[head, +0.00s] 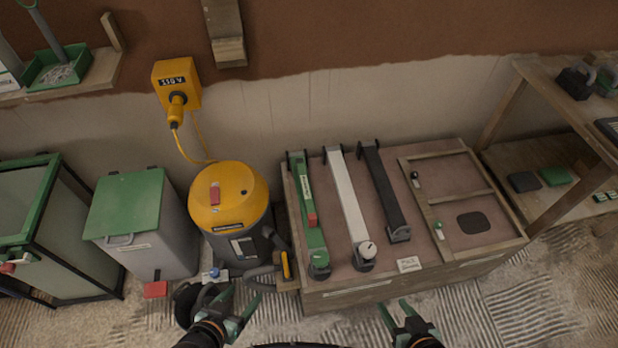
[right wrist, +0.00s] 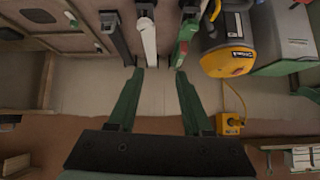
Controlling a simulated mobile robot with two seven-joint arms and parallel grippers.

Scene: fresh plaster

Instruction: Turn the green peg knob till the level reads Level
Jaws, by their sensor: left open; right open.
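A green bar (head: 308,205) lies on the brown-topped bench, with a red piece on it and a round knob (head: 319,259) at its near end. In the right wrist view the green bar (right wrist: 187,38) shows beyond the fingers. My left gripper (head: 238,301) is open before the bench, left of its front corner. My right gripper (head: 397,309) is open and empty before the bench front, apart from everything; its fingers (right wrist: 160,74) are spread.
A white bar (head: 350,200) with a pale dial and a black bar (head: 385,195) lie beside the green one. A yellow vacuum (head: 232,200) and a green-lidded bin (head: 128,205) stand left of the bench (head: 345,297). A wooden shelf (head: 565,95) stands right.

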